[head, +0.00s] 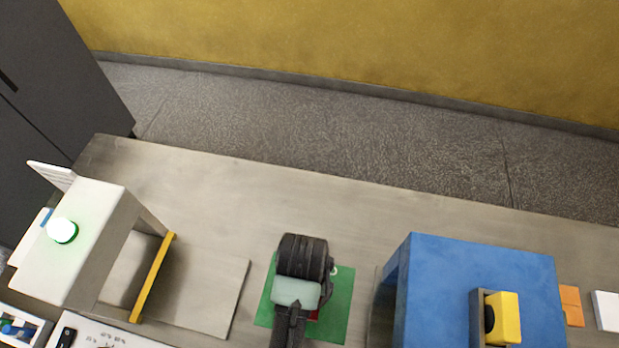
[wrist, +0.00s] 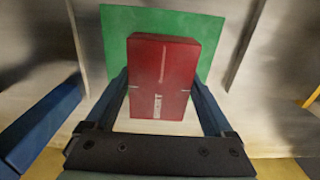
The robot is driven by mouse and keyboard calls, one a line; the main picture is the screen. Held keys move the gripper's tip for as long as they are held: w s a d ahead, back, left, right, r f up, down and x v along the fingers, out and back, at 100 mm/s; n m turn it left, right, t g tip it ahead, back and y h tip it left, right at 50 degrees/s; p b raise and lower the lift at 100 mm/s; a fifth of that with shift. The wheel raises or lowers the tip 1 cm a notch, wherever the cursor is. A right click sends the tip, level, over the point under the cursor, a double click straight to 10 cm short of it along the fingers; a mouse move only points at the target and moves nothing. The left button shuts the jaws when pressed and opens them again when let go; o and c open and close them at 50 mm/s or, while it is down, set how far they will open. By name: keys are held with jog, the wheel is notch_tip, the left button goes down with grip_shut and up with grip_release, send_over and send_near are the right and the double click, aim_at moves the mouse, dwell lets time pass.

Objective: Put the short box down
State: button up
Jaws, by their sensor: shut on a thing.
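The short box is a red box (wrist: 163,75) with pale lettering, held between the two dark blue fingers of my gripper (wrist: 161,92) in the wrist view. A green mat (wrist: 117,30) lies beyond and below it. In the head view my gripper (head: 297,296) is over the green mat (head: 338,303), and my arm hides most of the box. Only a small red bit of the box (head: 314,315) shows beside the gripper. I cannot tell whether the box touches the mat or hangs just above it.
A white machine (head: 80,230) with a lit green-rimmed button and a yellow bar (head: 152,278) stands left. A blue housing (head: 450,270) with a yellow block (head: 507,318) stands close on the right. An orange piece (head: 571,306) lies beyond it. The table's back strip (head: 250,185) is clear.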

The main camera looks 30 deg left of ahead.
notch_tip(320, 180, down, 6)
jog(key=shift+f, duration=0.25)
jog(key=shift+f, duration=0.2)
jog(key=o, duration=1.4)
jog(key=shift+r, duration=0.15)
